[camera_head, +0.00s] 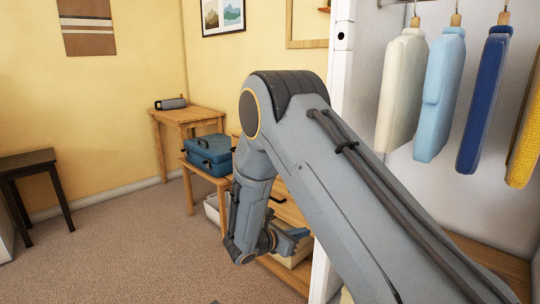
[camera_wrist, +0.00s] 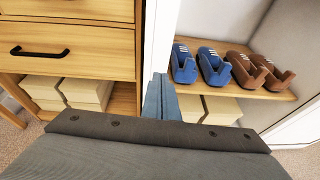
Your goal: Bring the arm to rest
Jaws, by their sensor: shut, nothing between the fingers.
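My arm reaches from the lower right of the head view up to an elbow and then bends down. My gripper (camera_head: 296,238) is at the lower end of the arm, in front of the wooden drawer unit (camera_head: 292,212). In the wrist view my gripper (camera_wrist: 161,92) shows as two blue-grey fingers pressed together. It is shut and empty. It points toward the white upright panel between the drawer unit and the wardrobe. I cannot tell how far it is from the panel.
A shelf (camera_wrist: 255,92) holds blue and brown shoes, with pale boxes (camera_wrist: 88,92) lower down. Garments (camera_head: 438,95) hang at right. A blue case (camera_head: 208,155) sits on a low bench beside a wooden table (camera_head: 190,114). A dark stool (camera_head: 28,160) stands left. The carpet (camera_head: 120,250) is clear.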

